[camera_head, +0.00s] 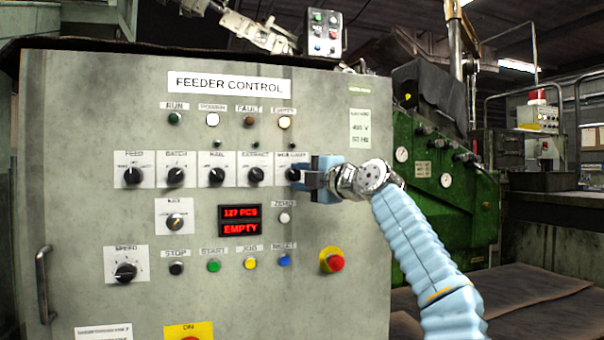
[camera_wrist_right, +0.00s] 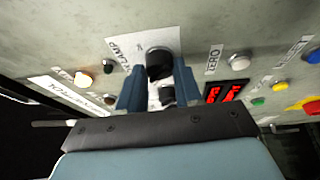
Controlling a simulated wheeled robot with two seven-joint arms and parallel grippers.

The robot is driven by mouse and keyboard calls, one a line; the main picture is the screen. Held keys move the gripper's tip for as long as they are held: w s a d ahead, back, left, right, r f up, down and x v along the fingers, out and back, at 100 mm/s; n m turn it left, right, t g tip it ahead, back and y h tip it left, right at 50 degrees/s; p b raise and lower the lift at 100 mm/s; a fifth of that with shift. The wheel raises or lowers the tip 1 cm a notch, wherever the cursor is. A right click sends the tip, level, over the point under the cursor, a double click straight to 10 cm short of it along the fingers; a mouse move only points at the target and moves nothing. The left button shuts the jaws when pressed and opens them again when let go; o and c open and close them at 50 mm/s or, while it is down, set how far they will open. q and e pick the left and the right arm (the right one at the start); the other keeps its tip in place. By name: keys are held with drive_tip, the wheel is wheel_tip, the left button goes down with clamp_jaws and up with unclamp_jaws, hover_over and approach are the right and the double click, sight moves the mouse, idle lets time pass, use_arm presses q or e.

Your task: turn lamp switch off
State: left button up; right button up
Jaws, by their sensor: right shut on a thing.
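The lamp switch (camera_head: 293,174) is a black rotary knob on a white plate. It is the rightmost knob in the upper row of the grey feeder control panel (camera_head: 320,115). In the right wrist view the knob (camera_wrist_right: 158,62) sits between the two blue fingers, beside a label reading LAMP. My right gripper (camera_head: 303,176) reaches in from the right and is shut on this knob; it also shows in the wrist view (camera_wrist_right: 158,88). The fingers partly hide the knob's plate in the head view. My left gripper is not in view.
Other knobs, including the EXTRACT knob (camera_head: 255,174), stand close to the left. Below are a red display (camera_head: 240,221), coloured push buttons and a red emergency stop (camera_head: 333,261). A green machine (camera_head: 440,190) stands behind on the right.

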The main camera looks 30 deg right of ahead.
idle(0.4)
drive_tip(key=o, duration=1)
drive_tip(key=shift+a, duration=0.1)
drive_tip(key=shift+s+f+b, duration=0.1)
drive_tip(key=shift+s+b, duration=0.2)
drive_tip(key=s+b, duration=0.2)
drive_tip(key=s, duration=0.2)
drive_tip(key=s+d+b, duration=0.1)
drive_tip(key=s+b, duration=0.1)
drive_tip(key=s, duration=0.2)
drive_tip(key=s+d+b, duration=0.1)
drive_tip(key=s+b, duration=0.1)
drive_tip(key=s, duration=0.3)
drive_tip(key=shift+d+f, duration=0.1)
drive_tip(key=shift+f, duration=0.15)
